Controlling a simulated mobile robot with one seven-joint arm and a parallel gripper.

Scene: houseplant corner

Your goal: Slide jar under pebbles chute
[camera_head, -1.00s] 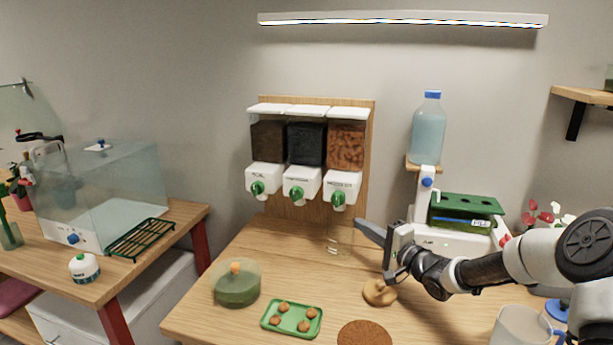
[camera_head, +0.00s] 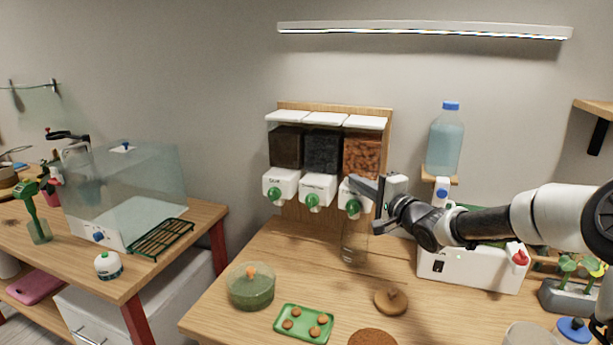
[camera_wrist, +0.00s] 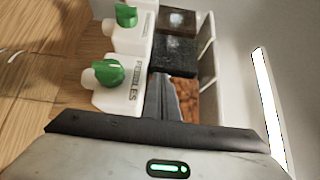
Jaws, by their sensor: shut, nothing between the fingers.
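The clear glass jar (camera_head: 354,246) stands upright on the table in the head view, directly below the pebbles chute (camera_head: 354,200) as seen from here. Its exact depth against the spout is hard to tell. The pebbles chute is the rightmost of three white spouts. Its green knob also shows in the wrist view (camera_wrist: 108,72), by the label "PEBBLES". My gripper (camera_head: 358,183) is shut and empty, raised above the jar and in front of the pebbles dispenser, hiding part of the white spout housing. In the wrist view the closed fingers (camera_wrist: 165,85) overlap the pebbles bin; the jar is out of view there.
A white machine (camera_head: 470,268) with a water bottle (camera_head: 445,140) stands right. Table between jar and tray is clear.

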